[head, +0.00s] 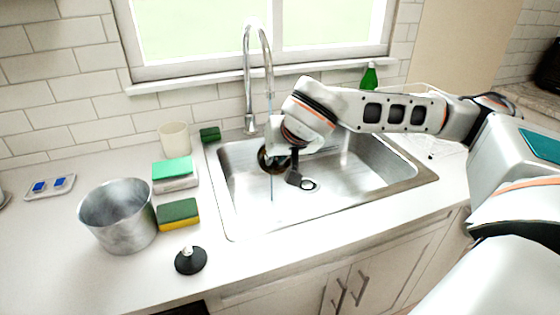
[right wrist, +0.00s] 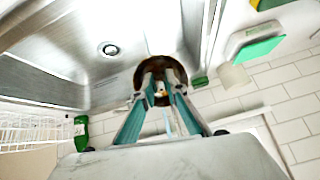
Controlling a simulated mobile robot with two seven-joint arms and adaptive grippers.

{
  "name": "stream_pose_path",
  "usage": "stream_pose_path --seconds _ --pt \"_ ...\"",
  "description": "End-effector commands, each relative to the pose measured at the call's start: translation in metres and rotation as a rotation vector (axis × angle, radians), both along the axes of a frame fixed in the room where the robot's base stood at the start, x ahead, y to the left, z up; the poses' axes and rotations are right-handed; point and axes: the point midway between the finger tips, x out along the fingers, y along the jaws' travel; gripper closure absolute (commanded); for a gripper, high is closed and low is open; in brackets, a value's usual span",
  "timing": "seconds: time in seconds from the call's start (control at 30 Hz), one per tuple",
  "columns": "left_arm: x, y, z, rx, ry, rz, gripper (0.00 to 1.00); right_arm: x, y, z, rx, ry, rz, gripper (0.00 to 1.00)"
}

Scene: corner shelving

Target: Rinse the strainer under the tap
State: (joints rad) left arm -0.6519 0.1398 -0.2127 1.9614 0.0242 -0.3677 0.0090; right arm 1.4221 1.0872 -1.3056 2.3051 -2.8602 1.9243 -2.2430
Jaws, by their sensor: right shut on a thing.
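The tap (head: 250,75) is a tall curved chrome spout behind the sink, and a thin bluish stream of water (head: 271,110) falls from it. My right gripper (head: 278,160) is over the left part of the sink, shut on a dark brown round thing, apparently the strainer (head: 265,161). In the right wrist view the strainer (right wrist: 160,66) sits at the fingertips of the gripper (right wrist: 160,92). In the head view the stream crosses the strainer; whether it wets it is hard to tell. The gripper partly hides the strainer. My left gripper is out of view.
The steel sink (head: 245,215) has a drain (head: 309,184). Left of it stand a metal pot (head: 118,222), sponges (head: 178,213), a cream cup (head: 174,138) and a black stopper-like object (head: 190,261). A green bottle (head: 369,77) stands behind the sink.

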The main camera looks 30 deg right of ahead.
Motion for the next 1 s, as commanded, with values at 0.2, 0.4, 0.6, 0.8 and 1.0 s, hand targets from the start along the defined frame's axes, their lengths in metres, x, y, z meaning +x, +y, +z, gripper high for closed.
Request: stream_pose_path --seconds 0.2,0.4,0.6,0.8,1.0 --pt "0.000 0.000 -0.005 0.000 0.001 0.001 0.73 0.019 -0.005 -0.005 0.001 0.001 -0.001 1.00" --pt "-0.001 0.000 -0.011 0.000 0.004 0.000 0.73 0.037 -0.008 -0.010 0.002 0.001 -0.001 1.00" --pt "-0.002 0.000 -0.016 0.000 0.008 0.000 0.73 0.054 -0.013 -0.011 0.001 0.000 -0.002 1.00" --pt "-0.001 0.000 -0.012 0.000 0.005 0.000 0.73 0.070 -0.017 -0.014 0.001 0.000 -0.001 1.00" --pt "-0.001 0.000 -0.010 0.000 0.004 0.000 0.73 0.083 -0.020 -0.016 0.001 -0.001 0.000 1.00"
